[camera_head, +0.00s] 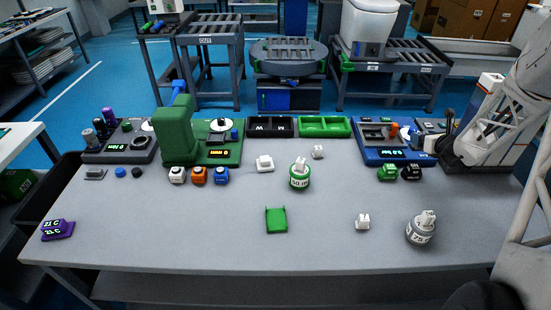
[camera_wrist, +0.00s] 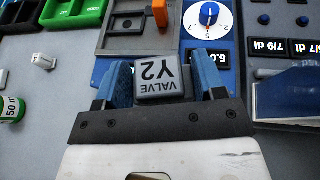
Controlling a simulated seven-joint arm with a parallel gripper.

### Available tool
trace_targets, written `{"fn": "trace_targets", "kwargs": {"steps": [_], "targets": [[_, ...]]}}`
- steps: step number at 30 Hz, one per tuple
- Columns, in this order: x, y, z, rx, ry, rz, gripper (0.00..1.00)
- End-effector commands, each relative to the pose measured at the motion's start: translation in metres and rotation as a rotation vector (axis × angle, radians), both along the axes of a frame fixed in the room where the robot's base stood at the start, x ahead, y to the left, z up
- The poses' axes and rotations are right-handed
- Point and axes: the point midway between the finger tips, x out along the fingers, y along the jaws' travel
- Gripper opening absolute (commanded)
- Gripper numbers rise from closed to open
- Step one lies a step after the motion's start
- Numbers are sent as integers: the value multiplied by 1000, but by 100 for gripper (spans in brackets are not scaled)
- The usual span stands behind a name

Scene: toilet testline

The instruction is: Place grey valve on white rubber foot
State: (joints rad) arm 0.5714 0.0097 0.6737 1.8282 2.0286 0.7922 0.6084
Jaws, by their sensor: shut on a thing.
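The grey valve (camera_wrist: 160,78), a small block marked "VALVE Y2", sits between the blue fingers of my gripper (camera_wrist: 162,84) in the wrist view. The gripper is shut on it, and its label reads upside down. In the head view my arm reaches in from the right and its end is over the right side of the table, near the blue station; the valve is hard to make out there. Small white pieces stand on the table: one at the front right (camera_head: 362,222), one near the middle (camera_head: 318,152) and a wider one (camera_head: 265,163). I cannot tell which is the white rubber foot.
A blue station (camera_head: 395,158) with a dial (camera_wrist: 208,14) lies close to my gripper. Green and black trays (camera_head: 323,127) line the back. Cylinders with green (camera_head: 300,182) and grey (camera_head: 420,232) bands stand on the table. The front middle is mostly clear around a green bracket (camera_head: 276,220).

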Motion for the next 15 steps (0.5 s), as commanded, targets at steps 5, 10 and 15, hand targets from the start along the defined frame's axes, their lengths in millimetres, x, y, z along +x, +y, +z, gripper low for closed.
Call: {"fn": "trace_targets", "kwargs": {"steps": [5,10,15], "targets": [[23,52,5,-1,0,126,36],[39,101,9,0,1,247,36],[52,151,14,-1,0,367,36]]}}
